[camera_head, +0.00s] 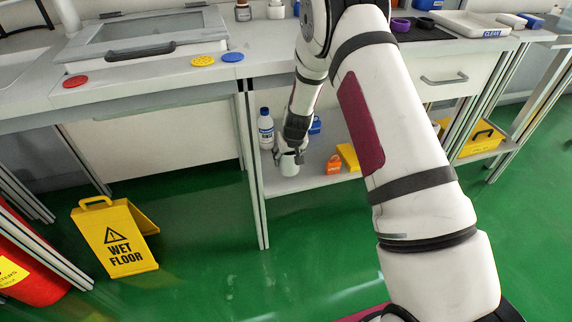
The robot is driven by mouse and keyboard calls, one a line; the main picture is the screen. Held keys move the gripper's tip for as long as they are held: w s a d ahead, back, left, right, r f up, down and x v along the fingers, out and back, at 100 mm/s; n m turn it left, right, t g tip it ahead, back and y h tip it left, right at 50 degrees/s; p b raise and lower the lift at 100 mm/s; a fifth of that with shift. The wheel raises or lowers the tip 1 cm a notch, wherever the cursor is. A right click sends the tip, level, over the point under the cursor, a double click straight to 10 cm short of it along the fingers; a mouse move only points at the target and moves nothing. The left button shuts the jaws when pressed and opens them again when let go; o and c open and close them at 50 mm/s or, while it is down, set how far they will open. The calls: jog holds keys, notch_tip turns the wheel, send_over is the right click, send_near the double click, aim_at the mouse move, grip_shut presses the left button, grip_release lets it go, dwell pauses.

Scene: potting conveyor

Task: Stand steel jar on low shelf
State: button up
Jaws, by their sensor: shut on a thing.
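The steel jar (288,166) is a small pale grey cylinder at the front left of the low shelf (303,182). It looks upright. My gripper (289,153) comes down from above and is shut on the jar near its top. Whether the jar's base touches the shelf board cannot be told for sure. My gripper and wrist hide part of the jar's upper rim.
A white bottle with a blue label (265,130) stands just behind left of the jar. An orange padlock-like item (333,165), a yellow block (348,157) and a blue item (315,125) sit to the right. A wet floor sign (118,240) stands on the green floor.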

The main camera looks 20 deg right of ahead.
aim_at(285, 162)
jog(key=shift+w+a+f, duration=0.1)
jog(key=shift+w+a, duration=0.2)
jog(key=shift+w, duration=0.2)
jog(key=shift+f+b, duration=0.95)
jog(key=shift+f, duration=0.7)
jog(key=shift+f, duration=0.1)
jog(key=o, duration=1.3)
jog(key=shift+o, duration=0.2)
jog(key=p+v, duration=0.4)
jog(key=v, duration=0.8)
